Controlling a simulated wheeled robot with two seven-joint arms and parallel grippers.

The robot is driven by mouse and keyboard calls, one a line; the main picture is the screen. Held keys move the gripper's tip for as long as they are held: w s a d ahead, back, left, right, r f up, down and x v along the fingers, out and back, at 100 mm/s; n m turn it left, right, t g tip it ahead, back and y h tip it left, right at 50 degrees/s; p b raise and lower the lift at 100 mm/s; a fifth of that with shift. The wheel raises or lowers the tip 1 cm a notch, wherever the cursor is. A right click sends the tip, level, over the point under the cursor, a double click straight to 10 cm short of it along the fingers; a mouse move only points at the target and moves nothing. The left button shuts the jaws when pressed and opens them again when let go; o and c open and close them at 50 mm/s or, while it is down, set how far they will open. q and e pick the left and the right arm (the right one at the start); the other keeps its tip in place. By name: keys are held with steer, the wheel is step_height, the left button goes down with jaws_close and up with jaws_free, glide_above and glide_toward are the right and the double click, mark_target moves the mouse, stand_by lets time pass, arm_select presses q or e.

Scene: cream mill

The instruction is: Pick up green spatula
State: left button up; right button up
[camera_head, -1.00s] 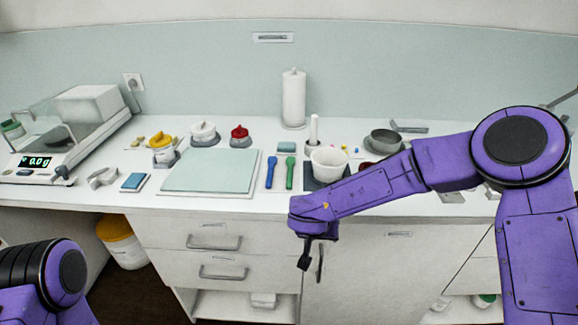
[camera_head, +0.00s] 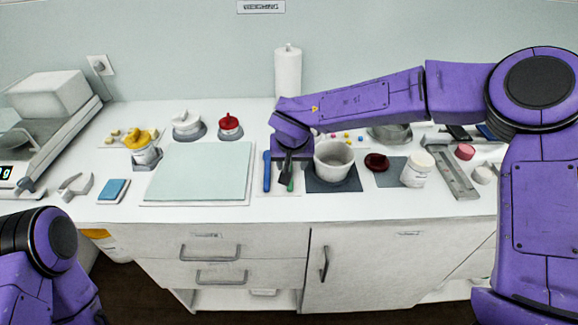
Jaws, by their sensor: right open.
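The green spatula (camera_head: 291,184) lies on the counter between the blue spatula (camera_head: 267,172) and the white mortar. Only its lower end shows; my right gripper (camera_head: 285,178) hides the rest. My right gripper is open and points down over the green spatula, with a dark finger close to it. I cannot tell whether it touches the spatula. My left arm shows at the lower left, but its gripper is out of view.
The white mortar (camera_head: 333,160) stands on a dark mat (camera_head: 333,187) just right of my right gripper. A pale green board (camera_head: 200,172) lies to the left. A white jar (camera_head: 417,170) and a dark red lid (camera_head: 376,162) are farther right. A paper roll (camera_head: 288,72) stands behind.

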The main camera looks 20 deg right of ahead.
steer(key=x, duration=0.4)
steer(key=p+x, duration=0.1)
steer(key=x, duration=0.1)
steer(key=shift+w+a+f, duration=0.15)
steer(key=shift+w, duration=0.3)
steer(key=shift+f, duration=0.3)
jaws_close()
